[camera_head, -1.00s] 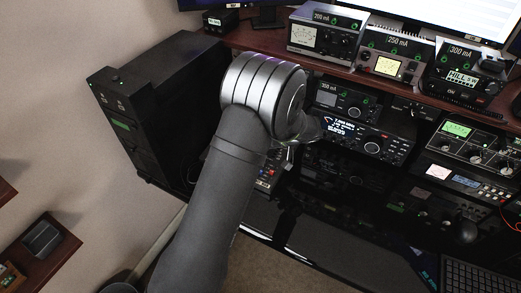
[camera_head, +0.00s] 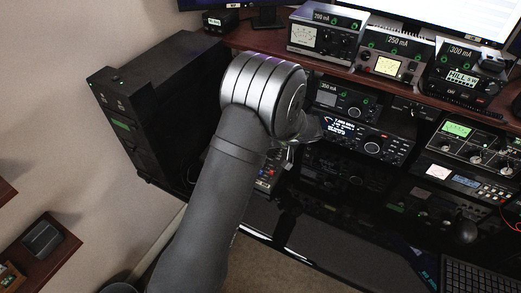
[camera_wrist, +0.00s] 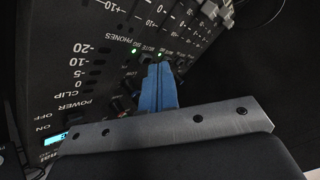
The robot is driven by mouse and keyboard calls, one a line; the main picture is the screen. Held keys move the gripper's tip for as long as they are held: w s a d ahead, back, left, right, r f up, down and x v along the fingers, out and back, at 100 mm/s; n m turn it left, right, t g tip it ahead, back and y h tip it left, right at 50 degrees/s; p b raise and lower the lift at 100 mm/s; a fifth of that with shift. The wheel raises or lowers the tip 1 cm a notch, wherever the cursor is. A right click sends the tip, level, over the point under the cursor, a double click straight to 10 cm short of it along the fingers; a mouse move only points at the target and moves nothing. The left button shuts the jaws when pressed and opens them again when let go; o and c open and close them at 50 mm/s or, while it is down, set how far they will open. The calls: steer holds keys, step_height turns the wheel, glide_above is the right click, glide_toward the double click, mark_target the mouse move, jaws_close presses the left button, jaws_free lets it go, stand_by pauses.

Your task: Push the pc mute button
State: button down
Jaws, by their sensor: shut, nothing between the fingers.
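The mixer panel (camera_wrist: 85,70) fills the left and upper part of the wrist view, with its lettering upside down. "MUTE" lettering and small buttons (camera_wrist: 145,58) sit by two lit green lights, one of them (camera_wrist: 134,51) left of my fingertips. I cannot tell for sure which button is the pc mute. My gripper (camera_wrist: 161,68) has its blue fingers together, with the tips at or very near this button row. Contact cannot be made out, and the fingers cover part of the panel. In the head view the mixer (camera_head: 267,178) is mostly hidden behind my arm.
Knobs (camera_wrist: 120,105) stand left of the fingers, and slider caps (camera_wrist: 210,10) are at the top. In the head view, stacked radios (camera_head: 365,140) stand to the right and a black PC tower (camera_head: 150,115) to the left. A keyboard (camera_head: 475,275) lies at lower right.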

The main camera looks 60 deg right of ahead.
steer(key=shift+r, duration=0.4)
steer(key=shift+a+r, duration=0.15)
steer(key=shift+r, duration=1.1)
steer(key=shift+a+r, duration=0.15)
steer(key=shift+r, duration=1.05)
step_height(320, 180, up, 4)
steer(key=shift+a+f, duration=0.1)
steer(key=shift+a, duration=0.05)
